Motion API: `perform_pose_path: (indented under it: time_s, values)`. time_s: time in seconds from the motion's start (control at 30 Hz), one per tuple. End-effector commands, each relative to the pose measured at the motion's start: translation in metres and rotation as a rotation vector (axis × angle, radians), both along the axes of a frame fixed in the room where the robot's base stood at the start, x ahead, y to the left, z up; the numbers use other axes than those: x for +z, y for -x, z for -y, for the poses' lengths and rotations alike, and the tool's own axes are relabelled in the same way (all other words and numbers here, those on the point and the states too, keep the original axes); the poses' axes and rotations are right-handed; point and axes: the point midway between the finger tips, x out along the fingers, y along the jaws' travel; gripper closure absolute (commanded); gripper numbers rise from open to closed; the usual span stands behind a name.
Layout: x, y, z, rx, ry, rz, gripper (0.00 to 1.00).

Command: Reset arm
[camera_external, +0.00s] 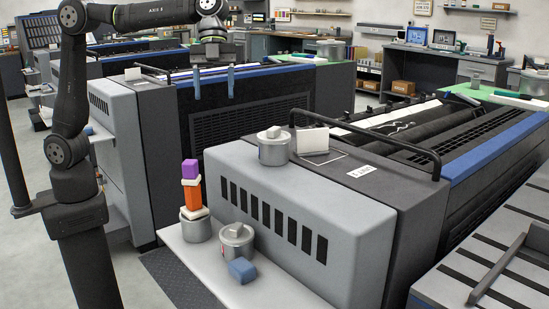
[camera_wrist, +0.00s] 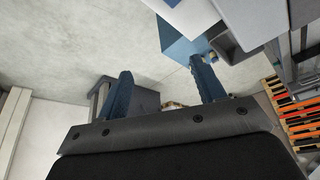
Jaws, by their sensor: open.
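My gripper (camera_external: 214,98) hangs at the upper left of the external view, its two blue fingers pointing down and apart. Behind it in that view is the dark side of a press, and I cannot tell the distance between them. In the wrist view my gripper (camera_wrist: 158,70) is open, with pale floor and a dark shape seen past the fingers and nothing held. My arm stands upright at the left and reaches right across the top of the external view.
A grey can (camera_external: 273,150) stands on the grey press housing (camera_external: 330,200). On the white ledge (camera_external: 200,262) are a second lidded can (camera_external: 236,243), a blue block (camera_external: 242,271) and a pot (camera_external: 195,227) topped by white pieces, an orange block (camera_external: 193,194) and a purple block (camera_external: 190,169).

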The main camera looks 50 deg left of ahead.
Motion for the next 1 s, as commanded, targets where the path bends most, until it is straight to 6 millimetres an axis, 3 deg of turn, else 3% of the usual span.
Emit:
perform_pose_path:
  time_s: [0.4, 0.6, 1.0]
  values:
    - [0.000, -0.078, 0.014, 0.095, -0.001, -0.001, 0.37]
    - [-0.001, -0.106, 0.016, 0.130, -0.001, -0.001, 0.37]
    - [-0.002, -0.119, 0.017, 0.146, 0.000, 0.000, 0.37]
